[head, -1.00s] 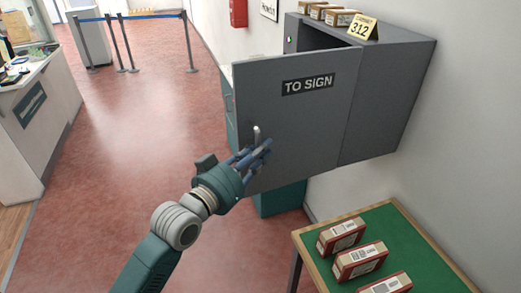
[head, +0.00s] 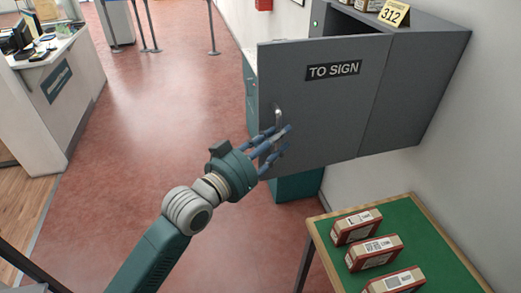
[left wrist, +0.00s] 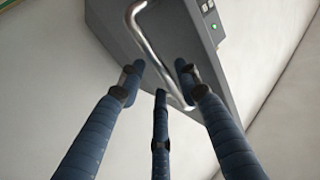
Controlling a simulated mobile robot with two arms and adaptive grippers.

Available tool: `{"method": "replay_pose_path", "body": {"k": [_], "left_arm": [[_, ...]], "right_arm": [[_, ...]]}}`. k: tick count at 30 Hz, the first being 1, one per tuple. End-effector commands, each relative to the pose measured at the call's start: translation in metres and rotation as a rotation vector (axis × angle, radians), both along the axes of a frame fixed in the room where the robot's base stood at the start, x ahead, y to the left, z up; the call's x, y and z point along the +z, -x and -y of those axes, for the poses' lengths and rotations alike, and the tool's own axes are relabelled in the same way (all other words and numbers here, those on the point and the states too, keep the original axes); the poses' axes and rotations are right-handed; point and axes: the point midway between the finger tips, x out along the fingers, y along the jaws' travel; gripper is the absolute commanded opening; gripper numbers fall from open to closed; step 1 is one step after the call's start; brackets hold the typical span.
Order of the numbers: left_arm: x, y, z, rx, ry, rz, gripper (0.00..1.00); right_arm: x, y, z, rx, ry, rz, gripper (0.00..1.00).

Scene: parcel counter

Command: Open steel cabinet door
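The grey steel cabinet (head: 420,85) is on the right wall. Its door (head: 330,110), marked "TO SIGN", stands partly open; a dark gap shows behind its top edge, and its free edge is on the left. The metal bar handle (head: 278,117) is near that edge. My left gripper (head: 279,139) is at the handle's lower end, in front of the door. In the left wrist view, its blue fingers (left wrist: 160,82) are spread apart, with the handle (left wrist: 158,55) running between the outer two. Firm contact cannot be told. My right gripper is out of view.
A green-topped table (head: 408,215) with several parcels (head: 374,253) stands below the cabinet, at the lower right. A teal cupboard (head: 296,185) is behind and below the door. Red floor (head: 165,110) is clear to the left, towards a white counter (head: 75,105).

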Motion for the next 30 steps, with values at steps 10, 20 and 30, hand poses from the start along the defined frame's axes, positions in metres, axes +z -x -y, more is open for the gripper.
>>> {"method": "replay_pose_path", "body": {"k": [10, 20, 30], "left_arm": [[-0.001, 0.055, -0.05, 0.001, -0.003, -0.001, 0.34], [0.0, 0.076, -0.068, 0.0, 0.0, 0.0, 0.34], [0.0, 0.076, -0.068, 0.001, 0.0, 0.0, 0.34]], "right_arm": [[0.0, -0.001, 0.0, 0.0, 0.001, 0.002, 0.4], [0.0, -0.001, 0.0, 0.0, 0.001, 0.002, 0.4], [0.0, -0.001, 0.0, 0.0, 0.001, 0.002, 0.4]]}}
